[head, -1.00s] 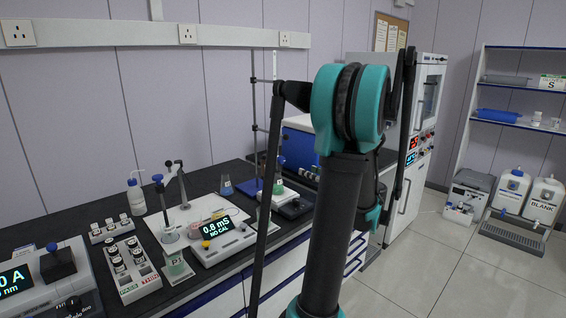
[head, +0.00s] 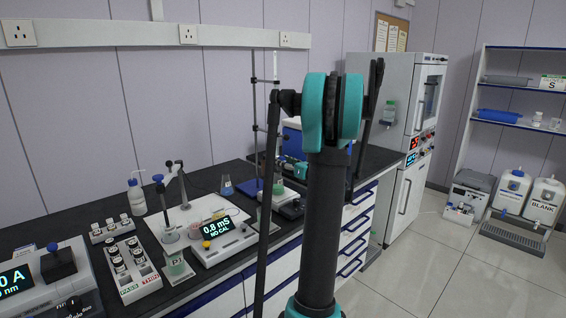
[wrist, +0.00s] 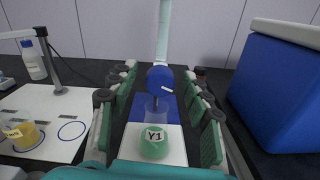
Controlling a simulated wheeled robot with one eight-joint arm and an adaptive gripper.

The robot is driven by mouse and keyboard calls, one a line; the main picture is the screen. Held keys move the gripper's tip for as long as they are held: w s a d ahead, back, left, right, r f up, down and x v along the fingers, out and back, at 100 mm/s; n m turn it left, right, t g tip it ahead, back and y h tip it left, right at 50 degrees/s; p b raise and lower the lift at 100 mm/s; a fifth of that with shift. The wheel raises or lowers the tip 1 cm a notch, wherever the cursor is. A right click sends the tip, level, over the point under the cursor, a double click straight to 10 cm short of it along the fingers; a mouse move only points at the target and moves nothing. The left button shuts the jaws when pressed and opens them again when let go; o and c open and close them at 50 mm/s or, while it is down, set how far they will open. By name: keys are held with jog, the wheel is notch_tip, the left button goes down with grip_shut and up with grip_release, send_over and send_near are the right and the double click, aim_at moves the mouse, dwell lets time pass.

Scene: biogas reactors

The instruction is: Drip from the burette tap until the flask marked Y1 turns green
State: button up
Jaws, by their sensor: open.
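The flask marked Y1 (wrist: 153,140) stands upright on a white plate below the burette in the wrist view, and its liquid looks green. In the head view the flask (head: 278,187) is small beside the burette stand. The blue burette tap (wrist: 161,77) hangs over the flask mouth, under the pale burette tube (wrist: 163,35). My gripper (wrist: 160,76) is open, with one finger on each side of the tap; I cannot tell whether either touches it. In the head view my gripper (head: 284,167) is beside the burette stand (head: 275,120), partly hidden by my arm.
A blue box (wrist: 276,95) stands close on the right. A white board (wrist: 62,125) with a beaker of yellow liquid (wrist: 20,135) is on the left. In the head view a meter (head: 218,232) and a vial rack (head: 130,268) sit on the dark bench.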

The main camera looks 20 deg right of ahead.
jog(key=shift+c, duration=0.3)
grip_shut()
jog(key=shift+n, duration=2.2)
jog(key=shift+o, duration=0.3)
grip_release()
jog(key=shift+s, duration=0.1)
jog(key=v, duration=1.1)
jog(key=shift+s, duration=0.4)
jog(key=shift+d, duration=0.15)
